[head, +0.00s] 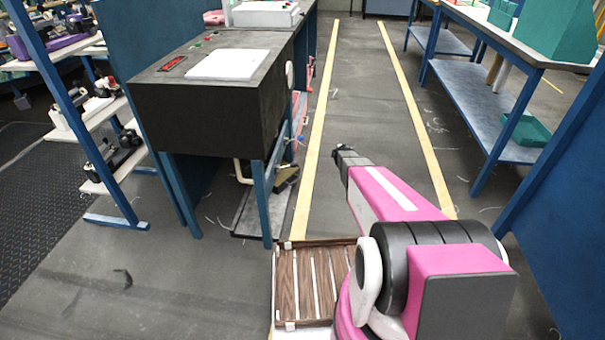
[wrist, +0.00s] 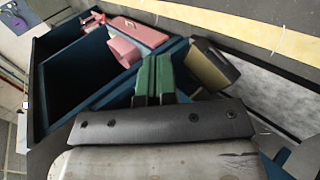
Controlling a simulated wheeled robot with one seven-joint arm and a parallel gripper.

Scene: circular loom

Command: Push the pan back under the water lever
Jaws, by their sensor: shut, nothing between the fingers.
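A shallow grey tray with a dark rim (head: 262,207), which looks like the pan, lies on the floor under the right side of the black-topped machine. Its mottled grey surface also shows at the right of the wrist view (wrist: 288,98). An olive and dark block (head: 287,177) is above it; in the wrist view this block (wrist: 213,66) is just right of my fingers. I cannot tell which part is the water lever. My gripper (wrist: 154,76), with green fingers, is shut and empty. In the head view its dark tip (head: 343,153) is over the aisle, right of the machine.
The machine's dark cabinet (head: 205,110) stands on blue legs. Pink parts (wrist: 140,32) and blue frame bars lie beyond my fingers. The aisle between two yellow floor lines (head: 312,150) is clear. A blue table (head: 480,85) stands at the right.

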